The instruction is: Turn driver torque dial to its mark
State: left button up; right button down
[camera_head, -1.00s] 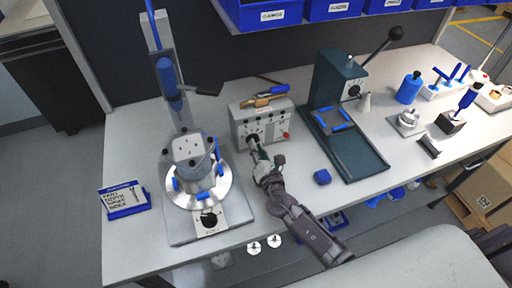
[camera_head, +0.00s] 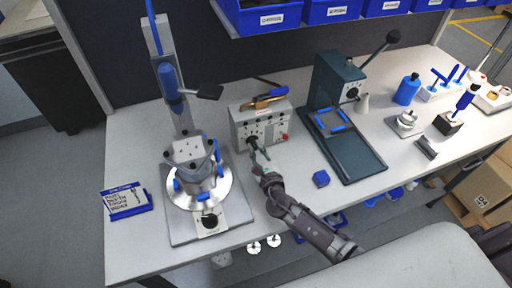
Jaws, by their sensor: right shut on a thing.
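The driver controller (camera_head: 240,122) is a light grey box near the middle of the bench, with small markings and a red button on its front. Its black torque dial (camera_head: 252,142) is on the lower front face. My right gripper (camera_head: 258,152) reaches up from the front of the bench, and its fingers are shut on the dial. The fingers partly cover the dial, and its pointer and mark are too small to read. My left gripper is not in view.
A blue-handled driver (camera_head: 270,97) lies on top of the controller. A fixture with a metal housing (camera_head: 196,165) stands to the left. A green press (camera_head: 335,85) stands to the right.

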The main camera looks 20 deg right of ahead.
jog(key=n+p, duration=0.1)
jog(key=n, duration=0.4)
jog(key=shift+r+p, duration=0.1)
jog(key=shift+p, duration=0.2)
jog(key=shift+n+p, duration=0.5)
jog(key=shift+n, duration=1.3)
jog(key=c, duration=1.2)
grip_release()
jog(key=s, duration=1.2)
jog(key=shift+d, duration=0.25)
